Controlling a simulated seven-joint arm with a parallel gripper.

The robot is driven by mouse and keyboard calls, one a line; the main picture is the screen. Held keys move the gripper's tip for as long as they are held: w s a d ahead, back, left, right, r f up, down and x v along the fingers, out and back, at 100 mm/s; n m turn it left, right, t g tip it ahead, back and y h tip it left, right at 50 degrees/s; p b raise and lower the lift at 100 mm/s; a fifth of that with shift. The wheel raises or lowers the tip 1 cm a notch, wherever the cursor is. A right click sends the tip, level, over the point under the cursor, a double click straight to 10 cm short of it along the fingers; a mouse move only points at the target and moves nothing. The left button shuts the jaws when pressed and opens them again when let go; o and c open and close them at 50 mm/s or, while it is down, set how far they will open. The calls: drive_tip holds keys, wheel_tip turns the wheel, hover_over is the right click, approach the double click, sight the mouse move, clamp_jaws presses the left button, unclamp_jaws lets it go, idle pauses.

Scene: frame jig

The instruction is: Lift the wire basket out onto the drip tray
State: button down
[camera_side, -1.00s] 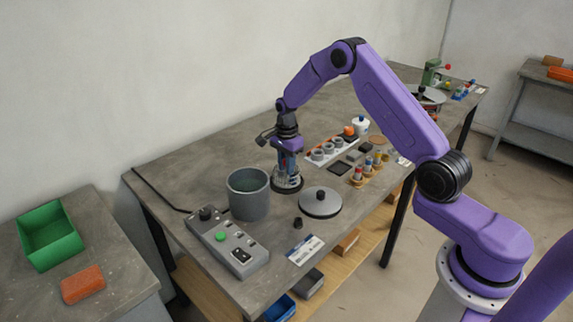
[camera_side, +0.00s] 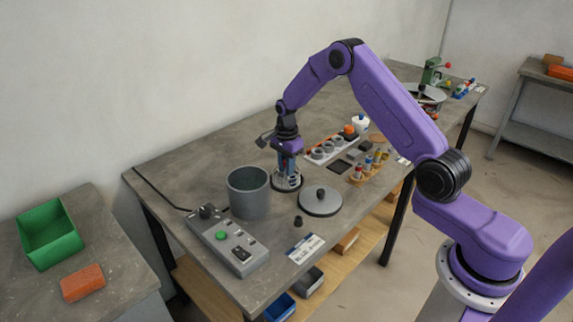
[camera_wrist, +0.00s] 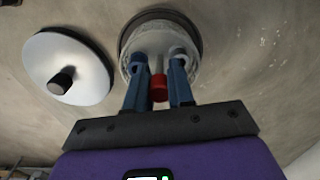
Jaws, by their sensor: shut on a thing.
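The wire basket (camera_side: 288,181) is a small pale round cage with a red-ended upright handle (camera_wrist: 158,88). My gripper (camera_side: 287,165) points down over it, and its blue fingers are shut on the handle. The basket is upright on or just above the dark round drip tray (camera_side: 277,188); the tray's rim (camera_wrist: 196,21) shows around it in the wrist view. I cannot tell whether its underside touches the tray. The grey cylindrical tank (camera_side: 249,199) stands open to the left, apart from the basket; its inside bottom is hidden.
A round grey lid with a black knob (camera_side: 320,203) lies right of the tray, close by. A control box (camera_side: 229,243) stands in front of the tank. A rack of cups (camera_side: 326,151) and several small bottles (camera_side: 369,167) are behind to the right. The bench's back left is clear.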

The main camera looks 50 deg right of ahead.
drive_tip(key=c, duration=0.9)
unclamp_jaws()
drive_tip(key=c, duration=0.3)
drive_tip(key=shift+r, duration=0.1)
drive_tip(key=shift+r, duration=0.65)
drive_tip(key=shift+r, duration=3.55)
